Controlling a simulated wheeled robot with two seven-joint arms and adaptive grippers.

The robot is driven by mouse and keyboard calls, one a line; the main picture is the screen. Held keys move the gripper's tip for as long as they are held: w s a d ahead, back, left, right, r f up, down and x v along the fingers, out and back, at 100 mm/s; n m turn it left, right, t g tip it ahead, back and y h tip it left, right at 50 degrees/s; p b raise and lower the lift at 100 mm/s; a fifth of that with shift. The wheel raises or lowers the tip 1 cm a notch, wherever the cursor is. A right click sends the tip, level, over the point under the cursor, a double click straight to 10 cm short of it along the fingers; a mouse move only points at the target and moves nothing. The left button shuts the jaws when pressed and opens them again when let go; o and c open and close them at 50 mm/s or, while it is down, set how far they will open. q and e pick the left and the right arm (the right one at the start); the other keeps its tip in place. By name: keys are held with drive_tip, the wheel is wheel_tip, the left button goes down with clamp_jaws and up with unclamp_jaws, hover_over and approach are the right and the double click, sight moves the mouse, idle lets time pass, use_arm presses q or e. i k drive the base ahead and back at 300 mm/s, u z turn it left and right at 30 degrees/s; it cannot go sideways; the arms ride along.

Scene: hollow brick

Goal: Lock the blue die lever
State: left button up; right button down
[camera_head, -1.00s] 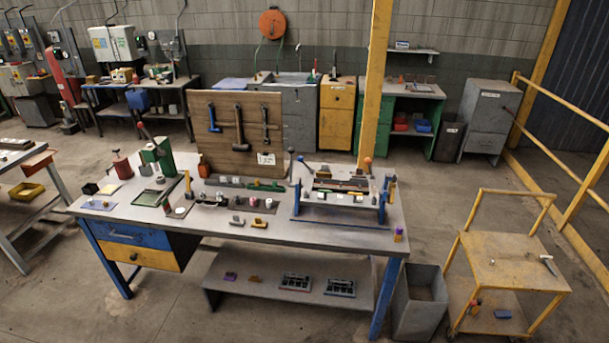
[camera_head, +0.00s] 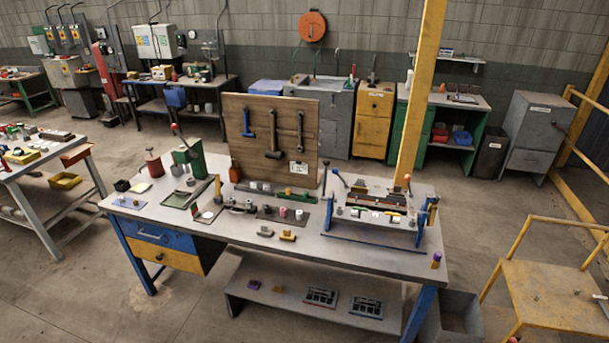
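The die fixture (camera_head: 375,215) stands at the right end of the grey workbench (camera_head: 300,238). It has a blue base frame and blue end brackets. Neither of my grippers is in view.
A wooden tool board (camera_head: 270,140) stands at the back of the bench. A green press (camera_head: 187,160) is at its left. A yellow post (camera_head: 418,90) rises behind the fixture. A yellow cart (camera_head: 555,290) and grey bin (camera_head: 455,318) stand right. Open floor lies in front.

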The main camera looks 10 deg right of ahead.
sight(335, 170)
drive_tip(key=u, duration=0.1)
drive_tip(key=i, duration=1)
drive_tip(key=z, duration=0.45)
